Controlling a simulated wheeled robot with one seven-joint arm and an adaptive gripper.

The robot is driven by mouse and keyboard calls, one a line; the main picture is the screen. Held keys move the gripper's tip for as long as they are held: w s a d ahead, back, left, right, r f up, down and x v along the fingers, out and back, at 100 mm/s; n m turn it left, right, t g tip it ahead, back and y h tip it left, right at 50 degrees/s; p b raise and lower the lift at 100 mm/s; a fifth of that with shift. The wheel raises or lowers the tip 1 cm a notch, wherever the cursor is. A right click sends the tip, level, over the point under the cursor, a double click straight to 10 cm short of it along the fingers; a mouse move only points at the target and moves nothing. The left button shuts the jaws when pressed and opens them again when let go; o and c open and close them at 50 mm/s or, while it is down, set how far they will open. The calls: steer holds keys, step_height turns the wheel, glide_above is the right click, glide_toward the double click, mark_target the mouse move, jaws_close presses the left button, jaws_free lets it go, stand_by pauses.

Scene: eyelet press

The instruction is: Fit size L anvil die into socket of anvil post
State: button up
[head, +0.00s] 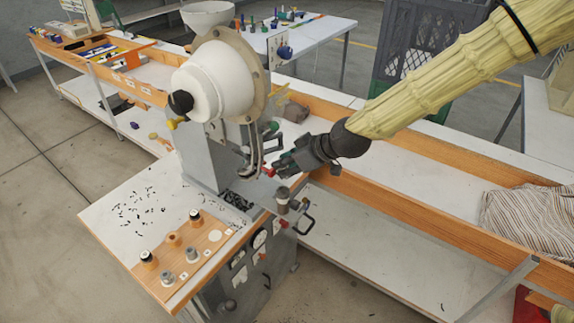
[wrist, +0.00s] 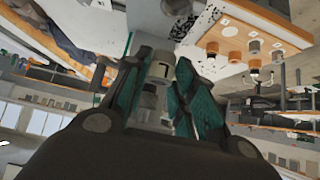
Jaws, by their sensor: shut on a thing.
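My gripper (head: 284,163) is just right of the press throat, its green-padded fingers pointing left. In the wrist view the fingers (wrist: 166,82) are shut on a grey metal cylinder with a dark mark, which looks like the anvil die (wrist: 160,69). In the head view the fingers mostly hide the die. The press's lower working end (head: 246,170), where the anvil post seems to be, is left of the fingertips and apart from them. Its socket is too small to make out. The mark on the die cannot be read surely.
A wooden die board (head: 202,259) with several dies and one bare white round spot lies on the press table (head: 130,200). The big white press housing (head: 213,80) rises close beside my gripper.

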stand_by(0.5)
steer(key=shift+f+b, duration=1.9)
steer(key=shift+f, duration=0.95)
steer(key=shift+f+b, duration=0.6)
steer(key=shift+f, duration=0.1)
stand_by(1.5)
steer(key=shift+r, duration=0.15)
steer(key=shift+r+p, duration=0.45)
steer(key=shift+r, duration=0.1)
steer(key=shift+f, duration=0.1)
stand_by(1.7)
